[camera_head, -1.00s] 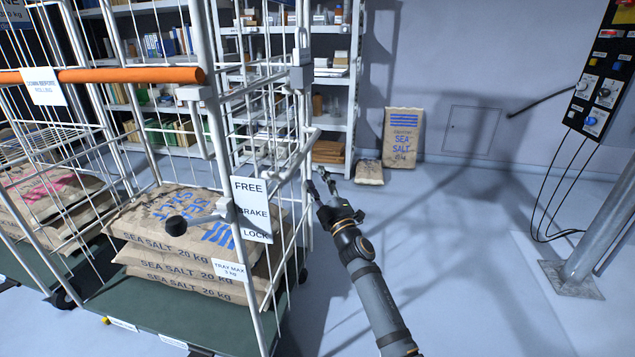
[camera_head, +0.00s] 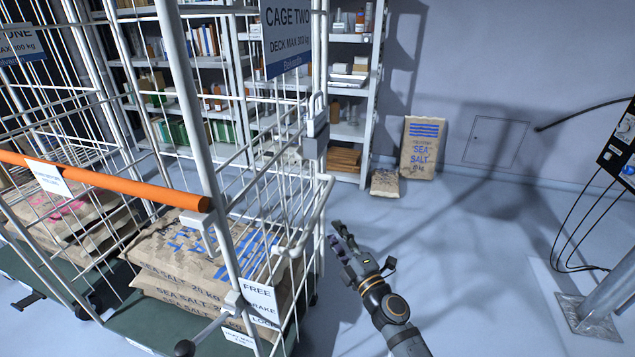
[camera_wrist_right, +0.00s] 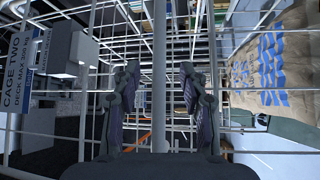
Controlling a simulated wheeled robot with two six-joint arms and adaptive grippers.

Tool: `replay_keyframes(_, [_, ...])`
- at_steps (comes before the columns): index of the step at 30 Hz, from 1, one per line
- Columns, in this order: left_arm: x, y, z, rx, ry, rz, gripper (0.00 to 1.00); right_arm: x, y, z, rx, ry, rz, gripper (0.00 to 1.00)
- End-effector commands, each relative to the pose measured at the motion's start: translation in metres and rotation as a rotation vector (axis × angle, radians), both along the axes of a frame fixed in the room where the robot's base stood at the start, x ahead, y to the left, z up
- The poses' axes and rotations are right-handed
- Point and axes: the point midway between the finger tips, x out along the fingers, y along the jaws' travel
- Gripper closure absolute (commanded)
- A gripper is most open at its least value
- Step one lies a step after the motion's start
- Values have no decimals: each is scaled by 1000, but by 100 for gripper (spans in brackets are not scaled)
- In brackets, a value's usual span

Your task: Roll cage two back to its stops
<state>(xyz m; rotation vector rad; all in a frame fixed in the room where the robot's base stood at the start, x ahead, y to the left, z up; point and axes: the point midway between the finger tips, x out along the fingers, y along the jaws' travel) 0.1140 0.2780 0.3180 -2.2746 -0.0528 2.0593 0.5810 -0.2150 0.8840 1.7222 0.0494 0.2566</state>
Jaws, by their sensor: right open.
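Cage two is a white wire roll cage with its name sign (camera_head: 288,38) high on its side and an orange handle bar (camera_head: 120,184) across its front. Salt sacks (camera_head: 200,262) are stacked on its deck. A brake lever with a black knob (camera_head: 185,347) sits by the FREE/BRAKE/LOCK plate (camera_head: 260,303). My right gripper (camera_head: 342,240) is at the cage's right side. In the right wrist view the open fingers (camera_wrist_right: 160,105) have a white upright bar (camera_wrist_right: 160,60) between them; contact cannot be told. I cannot make out the stops. My left gripper is not in view.
Cage one, with its sign (camera_head: 18,42), stands at the left. Shelving (camera_head: 368,70) is behind. Salt sacks (camera_head: 424,147) lean and lie by the back wall. A control panel (camera_head: 622,150) and a metal post (camera_head: 605,300) are at the right. The floor between is clear.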

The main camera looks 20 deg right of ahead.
Motion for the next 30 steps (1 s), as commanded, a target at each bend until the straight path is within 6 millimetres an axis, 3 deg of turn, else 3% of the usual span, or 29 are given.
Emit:
replay_keyframes(8, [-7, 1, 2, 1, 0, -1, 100, 4, 1, 2, -8, 3, 0, 57])
replay_keyframes(21, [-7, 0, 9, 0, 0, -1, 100, 85, 16, 12, -7, 3, 0, 57])
replay_keyframes(30, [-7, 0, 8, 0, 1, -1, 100, 99, 19, 14, -7, 5, 0, 57])
